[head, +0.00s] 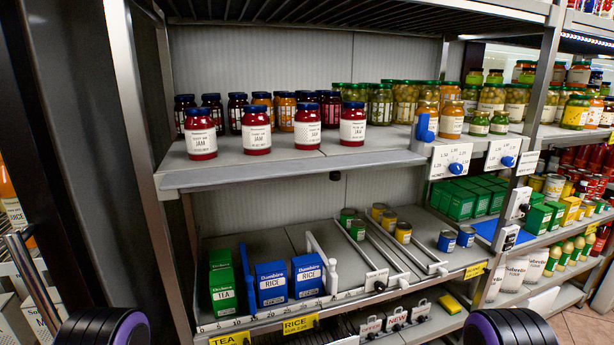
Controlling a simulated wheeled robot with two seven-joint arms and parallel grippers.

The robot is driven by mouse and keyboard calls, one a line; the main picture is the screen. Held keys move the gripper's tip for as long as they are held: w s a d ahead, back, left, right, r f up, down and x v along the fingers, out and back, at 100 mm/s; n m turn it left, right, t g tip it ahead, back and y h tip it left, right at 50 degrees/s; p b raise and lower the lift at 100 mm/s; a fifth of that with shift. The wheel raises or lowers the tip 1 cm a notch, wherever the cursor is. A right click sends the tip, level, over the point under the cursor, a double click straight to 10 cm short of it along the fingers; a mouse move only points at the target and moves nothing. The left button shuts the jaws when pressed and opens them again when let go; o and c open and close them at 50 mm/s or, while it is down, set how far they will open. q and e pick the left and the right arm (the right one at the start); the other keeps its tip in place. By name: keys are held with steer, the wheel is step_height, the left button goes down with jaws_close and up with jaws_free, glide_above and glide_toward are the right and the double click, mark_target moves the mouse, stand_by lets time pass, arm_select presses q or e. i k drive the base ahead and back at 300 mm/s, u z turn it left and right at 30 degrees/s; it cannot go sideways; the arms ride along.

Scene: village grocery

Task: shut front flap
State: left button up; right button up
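I cannot tell for certain which part is the front flap. A grey strip (290,174) runs along the front of the upper shelf in the head view, sticking out below the front row of jam jars; whether it is hinged is not clear. At its right end a blue lever (425,128) stands upright above a white panel with a blue dial (456,167). A second white panel with a blue dial (508,161) is farther right. Only rounded dark parts of my two arms show at the bottom edge; neither gripper is in view.
Red jam jars (200,135) stand close behind the grey strip. The lower shelf holds green tea boxes (222,290), blue rice boxes (271,284), white dividers (321,262) and small cans (403,232). A metal post (145,165) stands at left. Lower-shelf space right of the rice is mostly clear.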

mark_target(171, 182)
steer(key=z, duration=0.95)
steer(key=i, duration=0.35)
steer(key=u, duration=1.05)
